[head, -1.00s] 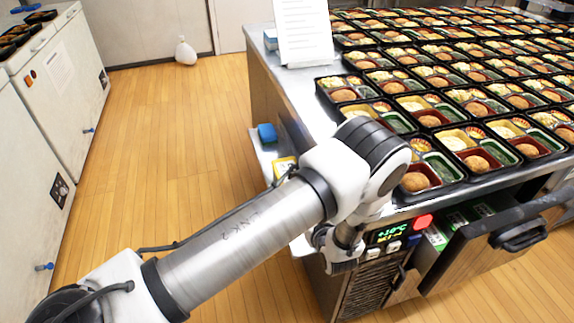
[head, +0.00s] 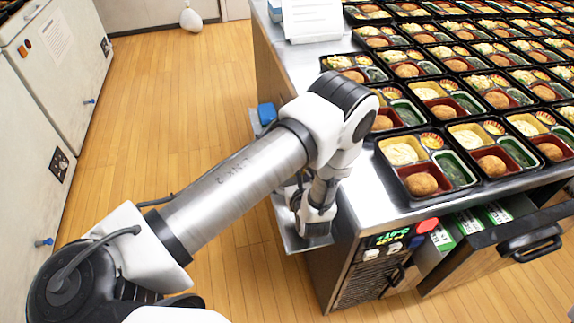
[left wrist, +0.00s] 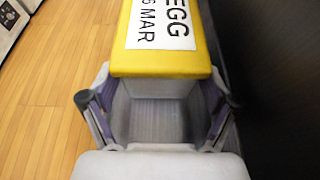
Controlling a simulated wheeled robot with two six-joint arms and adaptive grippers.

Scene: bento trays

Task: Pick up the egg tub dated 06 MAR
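A yellow tub (left wrist: 160,65) with a white label fills the upper middle of the left wrist view. The label reads "EGG" and "6 MAR"; its upper edge is cut off, so any digit before the 6 is hidden. My left gripper (left wrist: 160,78) is open, with one finger at each side of the tub's near end. The fingers look very close to the sides; I see no clear squeeze. In the head view my left gripper (head: 316,222) points down over the side shelf and hides the tub. My right gripper is not in view.
The side shelf (head: 292,240) runs along the counter, with a blue tub (head: 266,114) farther back. Bento trays (head: 425,165) crowd the counter top. An open drawer (head: 490,250) holds green-and-white packs. The wooden floor at left is clear.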

